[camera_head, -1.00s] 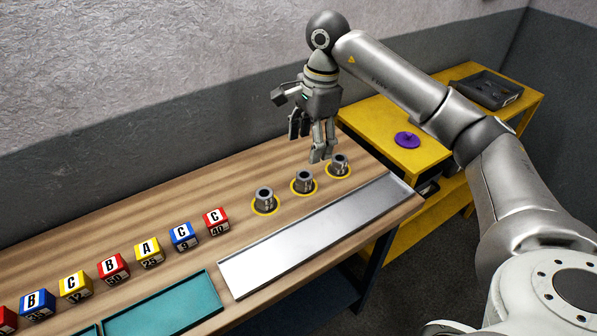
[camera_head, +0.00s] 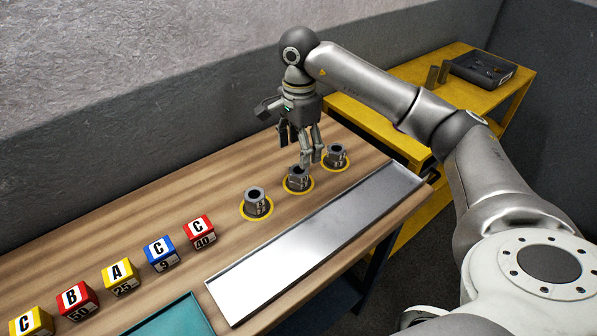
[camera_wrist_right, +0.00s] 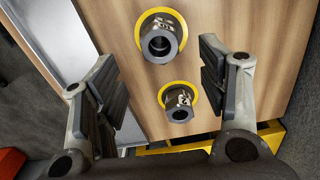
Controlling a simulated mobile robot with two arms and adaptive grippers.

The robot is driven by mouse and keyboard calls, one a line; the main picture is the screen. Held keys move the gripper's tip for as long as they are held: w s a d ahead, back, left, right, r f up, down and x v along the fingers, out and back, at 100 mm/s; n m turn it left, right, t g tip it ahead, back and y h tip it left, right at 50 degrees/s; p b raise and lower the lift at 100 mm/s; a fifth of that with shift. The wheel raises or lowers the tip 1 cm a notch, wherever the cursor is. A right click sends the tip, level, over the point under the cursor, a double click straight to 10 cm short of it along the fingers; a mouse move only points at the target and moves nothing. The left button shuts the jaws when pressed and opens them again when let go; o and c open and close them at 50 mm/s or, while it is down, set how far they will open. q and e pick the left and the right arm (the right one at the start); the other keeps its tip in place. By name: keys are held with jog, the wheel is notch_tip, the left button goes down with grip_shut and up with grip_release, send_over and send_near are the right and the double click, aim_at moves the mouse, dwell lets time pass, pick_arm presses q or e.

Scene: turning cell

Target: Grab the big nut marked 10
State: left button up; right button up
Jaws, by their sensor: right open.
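Three large grey nuts stand on yellow rings on the wooden bench: a left nut (camera_head: 256,200), a middle nut (camera_head: 298,180) and a right nut (camera_head: 336,156). Their small markings are too blurred to read, so I cannot tell which is marked 10. My right gripper (camera_head: 311,160) points down, open, just above and beside the middle and right nuts, with a finger partly over the middle one. In the right wrist view, my open fingers (camera_wrist_right: 162,82) frame two nuts, an upper one (camera_wrist_right: 160,42) and a lower one (camera_wrist_right: 178,102). Nothing is between the pads. My left gripper is out of view.
A shiny metal tray (camera_head: 290,262) lies along the bench front. Lettered cubes, such as a red one (camera_head: 200,232), stand in a row to the left, near a teal tray (camera_head: 180,318). A yellow table (camera_head: 400,72) with a dark bin (camera_head: 482,70) stands behind my right arm.

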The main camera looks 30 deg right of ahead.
aim_at(299, 170)
jog(key=shift+f, duration=0.8)
notch_tip(299, 170, down, 5)
jog(key=shift+r+p, duration=0.2)
jog(key=shift+p, duration=0.85)
jog(key=shift+f, duration=0.3)
jog(key=shift+c, duration=0.5)
jog(key=c, duration=1.1)
jog(key=shift+c, duration=0.2)
jog(key=shift+r, duration=0.15)
